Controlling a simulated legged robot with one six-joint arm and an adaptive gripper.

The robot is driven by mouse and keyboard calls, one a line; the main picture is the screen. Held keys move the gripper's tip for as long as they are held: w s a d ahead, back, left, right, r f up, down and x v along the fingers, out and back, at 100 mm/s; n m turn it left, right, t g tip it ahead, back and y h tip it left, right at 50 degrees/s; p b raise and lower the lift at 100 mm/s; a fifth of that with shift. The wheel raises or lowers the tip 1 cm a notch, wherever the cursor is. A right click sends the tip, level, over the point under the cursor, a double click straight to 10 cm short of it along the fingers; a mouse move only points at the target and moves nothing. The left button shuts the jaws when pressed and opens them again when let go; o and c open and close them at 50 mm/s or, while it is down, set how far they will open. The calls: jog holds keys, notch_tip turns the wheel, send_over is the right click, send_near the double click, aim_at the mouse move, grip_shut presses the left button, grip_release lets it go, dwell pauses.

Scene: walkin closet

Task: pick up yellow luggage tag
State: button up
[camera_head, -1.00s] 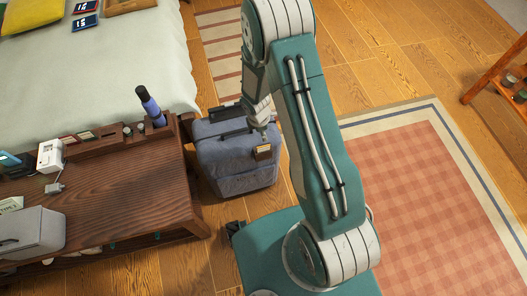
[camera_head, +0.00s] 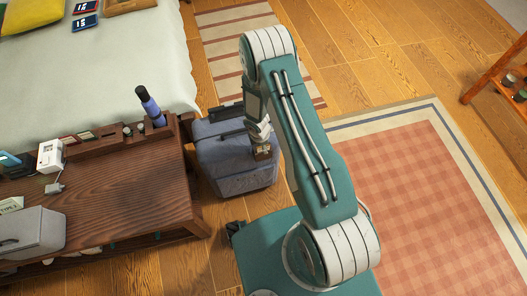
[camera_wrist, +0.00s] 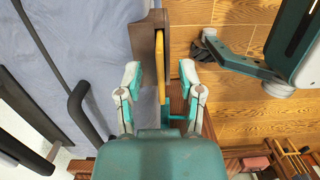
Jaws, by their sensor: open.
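The yellow luggage tag (camera_wrist: 161,68) shows edge-on in the wrist view as a thin yellow strip beside a brown upright piece (camera_wrist: 146,60). My gripper (camera_wrist: 160,82) is open, one finger on each side of the tag, with visible gaps. In the head view my gripper (camera_head: 258,134) is at the blue-grey suitcase's right side, just above the small brown piece (camera_head: 262,153). There the yellow tag is too small to tell apart. The suitcase (camera_head: 222,165) stands upright on the floor and fills the left of the wrist view (camera_wrist: 70,30).
A dark wooden bench (camera_head: 130,195) stands just left of the suitcase, with a blue bottle (camera_head: 149,104) at its edge. A bed (camera_head: 120,70) lies behind. The black suitcase handle (camera_wrist: 85,108) is near my left finger. Open wooden floor and a checked rug (camera_head: 430,200) lie to the right.

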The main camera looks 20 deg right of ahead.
jog(key=shift+a+f, duration=0.1)
jog(key=shift+f, duration=0.1)
grip_shut()
